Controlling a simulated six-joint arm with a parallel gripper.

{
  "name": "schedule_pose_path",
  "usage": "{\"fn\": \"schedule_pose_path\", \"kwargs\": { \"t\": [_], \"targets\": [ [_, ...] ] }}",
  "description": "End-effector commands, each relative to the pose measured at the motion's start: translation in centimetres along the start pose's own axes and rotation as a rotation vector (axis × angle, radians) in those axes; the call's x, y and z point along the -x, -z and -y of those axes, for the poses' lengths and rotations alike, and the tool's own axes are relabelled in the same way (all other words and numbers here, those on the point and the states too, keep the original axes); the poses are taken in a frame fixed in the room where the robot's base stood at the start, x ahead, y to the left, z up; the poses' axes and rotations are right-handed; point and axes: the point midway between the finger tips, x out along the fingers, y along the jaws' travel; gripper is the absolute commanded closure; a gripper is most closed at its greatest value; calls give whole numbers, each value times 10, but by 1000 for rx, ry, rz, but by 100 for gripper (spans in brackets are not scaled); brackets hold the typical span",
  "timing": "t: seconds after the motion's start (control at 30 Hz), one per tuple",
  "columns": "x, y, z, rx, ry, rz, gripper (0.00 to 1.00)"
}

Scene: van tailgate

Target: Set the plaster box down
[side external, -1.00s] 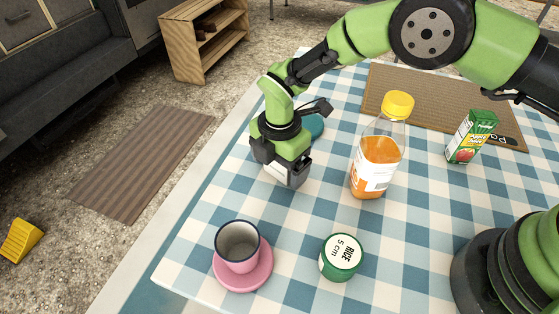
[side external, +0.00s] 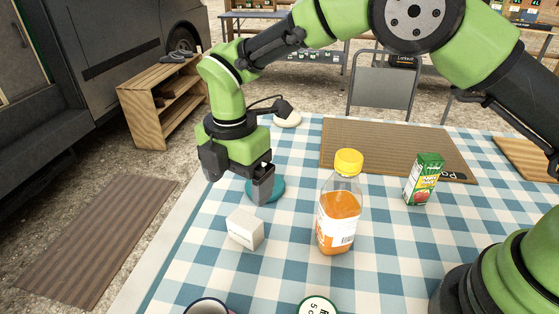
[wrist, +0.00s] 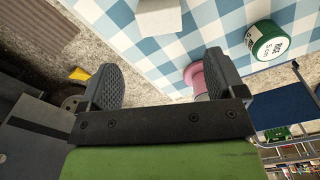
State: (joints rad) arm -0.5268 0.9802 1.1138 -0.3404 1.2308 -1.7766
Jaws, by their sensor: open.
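The plaster box, a small white box (side external: 245,230), stands on the blue-and-white checked cloth, left of the orange juice bottle (side external: 338,210). It also shows at the top edge of the wrist view (wrist: 158,17), partly cut off. My gripper (side external: 238,184) is open and empty, above and behind the box in the side view. Its two fingers are spread wide in the wrist view (wrist: 163,78), and the box lies beyond them, apart from both.
A juice carton (side external: 424,180) and brown mat (side external: 390,148) are to the right and back. The green rice tin (wrist: 267,40) and pink cup (wrist: 195,78) show in the wrist view.

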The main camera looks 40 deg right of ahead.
Motion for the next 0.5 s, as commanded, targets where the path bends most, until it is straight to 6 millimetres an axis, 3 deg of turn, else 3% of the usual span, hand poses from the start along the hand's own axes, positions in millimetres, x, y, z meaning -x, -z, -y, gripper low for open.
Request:
{"fn": "schedule_pose_path", "kwargs": {
  "t": [0.27, 0.37, 0.5],
  "targets": [
    [7, -2, 1, -25, -8, -3, 11],
    [30, -12, 4, -133, -39, -18, 11],
    [86, -39, 26, -439, -114, -67, 11]
  ]
}}
